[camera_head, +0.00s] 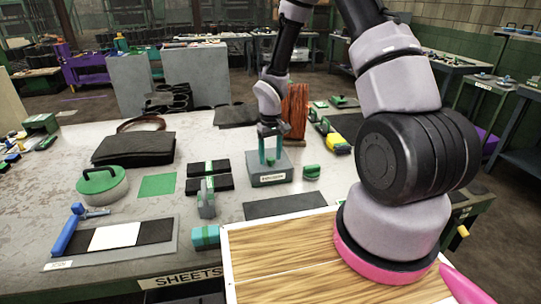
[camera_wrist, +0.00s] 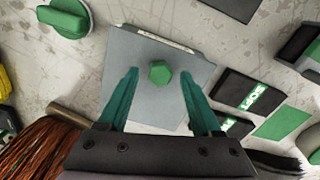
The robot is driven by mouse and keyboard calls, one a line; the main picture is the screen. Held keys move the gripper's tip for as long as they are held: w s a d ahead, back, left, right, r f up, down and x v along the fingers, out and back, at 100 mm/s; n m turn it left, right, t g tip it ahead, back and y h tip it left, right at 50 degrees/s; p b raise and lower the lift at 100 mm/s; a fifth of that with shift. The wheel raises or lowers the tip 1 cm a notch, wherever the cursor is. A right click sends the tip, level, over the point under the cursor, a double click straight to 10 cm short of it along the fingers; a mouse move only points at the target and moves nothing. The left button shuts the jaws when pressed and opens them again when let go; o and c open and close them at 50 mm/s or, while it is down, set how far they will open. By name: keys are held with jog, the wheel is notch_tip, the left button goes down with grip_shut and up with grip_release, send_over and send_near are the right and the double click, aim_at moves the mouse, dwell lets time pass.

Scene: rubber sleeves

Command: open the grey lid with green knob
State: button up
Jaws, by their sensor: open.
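The grey lid (camera_wrist: 135,95) is a flat, square top with a green six-sided knob (camera_wrist: 159,72) near its middle. In the head view, it tops the small grey box (camera_head: 268,179), which has a white label on its front. My gripper (camera_head: 270,158) is over the box, pointing down. In the wrist view, its two green fingers stand open, one on each side of the knob, with a gap on both sides. Nothing is held. In the head view, the knob is hard to make out between the fingers. The lid appears closed on the box.
Black packs with green bands (camera_head: 208,177) lie left of the box, and a small green piece (camera_head: 311,172) lies right. A brown brush block (camera_head: 296,108) stands behind. A round green-lidded container (camera_head: 102,186) and a black bag (camera_head: 135,147) are farther left.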

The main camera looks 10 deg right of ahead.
grip_shut()
dwell(1.4)
